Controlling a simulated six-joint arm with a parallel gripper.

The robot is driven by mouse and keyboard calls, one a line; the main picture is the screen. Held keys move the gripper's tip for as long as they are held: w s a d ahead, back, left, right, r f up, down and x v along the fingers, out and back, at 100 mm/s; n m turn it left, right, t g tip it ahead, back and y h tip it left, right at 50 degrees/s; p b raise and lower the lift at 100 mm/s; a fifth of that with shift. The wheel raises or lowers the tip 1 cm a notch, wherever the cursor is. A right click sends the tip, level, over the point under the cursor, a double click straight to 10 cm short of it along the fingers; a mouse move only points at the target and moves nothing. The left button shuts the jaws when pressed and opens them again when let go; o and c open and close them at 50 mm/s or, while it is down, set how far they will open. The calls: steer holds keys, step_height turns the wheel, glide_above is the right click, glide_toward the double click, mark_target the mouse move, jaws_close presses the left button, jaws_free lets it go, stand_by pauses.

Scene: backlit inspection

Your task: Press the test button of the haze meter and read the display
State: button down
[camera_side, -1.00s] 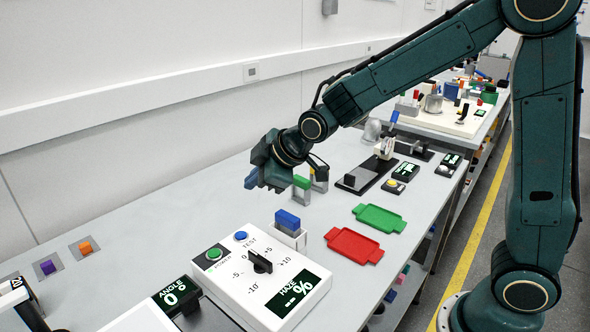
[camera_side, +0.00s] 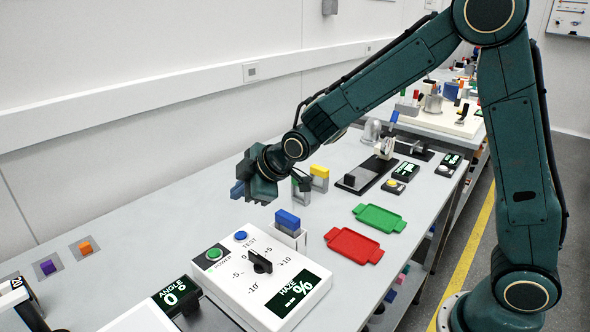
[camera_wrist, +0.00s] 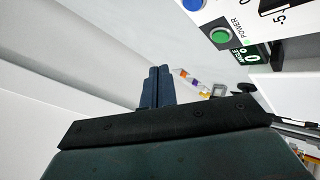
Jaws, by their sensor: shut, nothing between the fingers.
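The haze meter (camera_side: 235,291) is a white box near the bench front in the side view. Its blue TEST button (camera_side: 240,236) sits at the back corner, beside the green POWER button (camera_side: 214,253). A black knob (camera_side: 260,262) stands mid-panel. The HAZE display (camera_side: 292,294) shows dashes and a percent sign. My gripper (camera_side: 238,191) is shut and empty, raised behind the meter and apart from the TEST button. In the wrist view the closed fingers (camera_wrist: 158,72) are at centre; the blue button (camera_wrist: 193,4) is cut by the top edge and the green button (camera_wrist: 220,36) shows.
A holder with a blue block (camera_side: 288,220) stands just behind the meter. A red tray (camera_side: 354,245) and a green tray (camera_side: 379,218) lie to the right. An angle display (camera_side: 175,295) reading 0° is at left.

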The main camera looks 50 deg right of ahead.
mark_target(245, 236)
steer(key=shift+f, duration=4.25)
steer(key=shift+f, duration=0.8)
steer(key=shift+r, duration=0.8)
steer(key=shift+r, duration=0.1)
steer(key=shift+r, duration=2.45)
